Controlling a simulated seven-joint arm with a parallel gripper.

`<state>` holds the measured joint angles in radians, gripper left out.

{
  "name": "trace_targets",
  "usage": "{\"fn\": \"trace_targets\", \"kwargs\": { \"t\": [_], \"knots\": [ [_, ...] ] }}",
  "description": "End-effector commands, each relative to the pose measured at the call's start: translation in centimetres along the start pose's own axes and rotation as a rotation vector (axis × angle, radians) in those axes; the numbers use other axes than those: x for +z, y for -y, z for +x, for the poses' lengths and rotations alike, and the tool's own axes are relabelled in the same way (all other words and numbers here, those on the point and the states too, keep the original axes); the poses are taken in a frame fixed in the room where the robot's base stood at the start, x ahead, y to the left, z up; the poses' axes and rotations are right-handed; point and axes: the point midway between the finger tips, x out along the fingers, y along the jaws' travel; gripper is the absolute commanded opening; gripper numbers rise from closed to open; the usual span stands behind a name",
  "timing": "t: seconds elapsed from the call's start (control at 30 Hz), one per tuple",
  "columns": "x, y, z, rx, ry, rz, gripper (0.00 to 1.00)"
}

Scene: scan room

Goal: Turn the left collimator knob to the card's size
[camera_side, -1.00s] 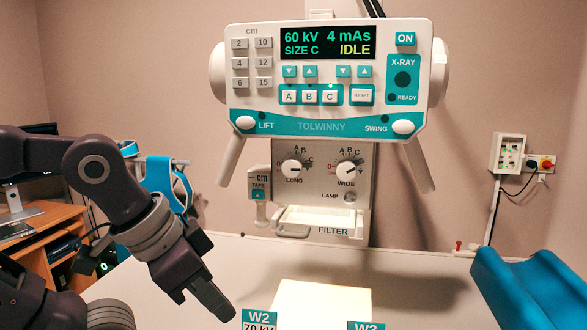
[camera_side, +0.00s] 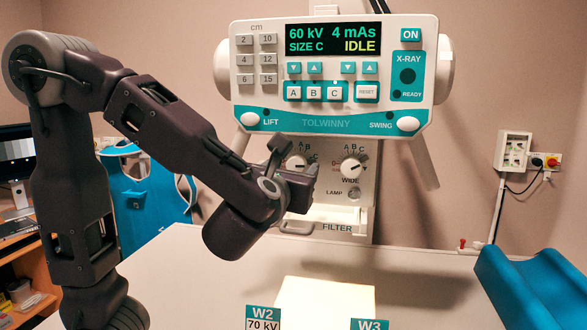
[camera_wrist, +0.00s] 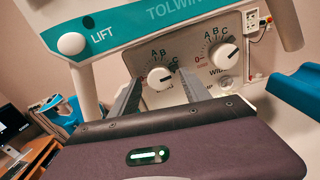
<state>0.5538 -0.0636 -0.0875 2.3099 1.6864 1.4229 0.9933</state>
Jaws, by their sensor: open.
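The left collimator knob, LONG (camera_side: 296,161), is a white dial with A, B, C marks, partly hidden by my gripper in the side view. In the wrist view the left knob (camera_wrist: 160,77) shows between my two fingers. My gripper (camera_wrist: 159,80) is open in front of it; I cannot tell whether a finger touches it. My gripper (camera_side: 302,178) is at the left of the collimator face in the side view. The left knob's exact setting is unclear. A W2 card (camera_side: 263,318) reads 70 kV; its lower part is cut off.
The WIDE knob (camera_side: 352,168) is close on the right, with the LAMP button (camera_side: 354,193) below. The console (camera_side: 330,75) overhangs above and reads SIZE C, IDLE. A W3 card (camera_side: 369,324) and blue support (camera_side: 530,290) are on the table.

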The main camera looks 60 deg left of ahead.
Motion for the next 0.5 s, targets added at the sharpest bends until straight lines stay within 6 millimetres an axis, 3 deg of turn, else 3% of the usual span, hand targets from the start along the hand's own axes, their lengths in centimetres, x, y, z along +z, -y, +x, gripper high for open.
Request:
{"fn": "trace_targets", "kwargs": {
  "t": [0.3, 0.5],
  "knots": [
    [-0.02, -0.05, 0.71, 0.000, -0.002, -0.002, 0.55],
    [-0.04, -0.06, 0.69, 0.000, -0.002, -0.002, 0.16]
  ]
}}
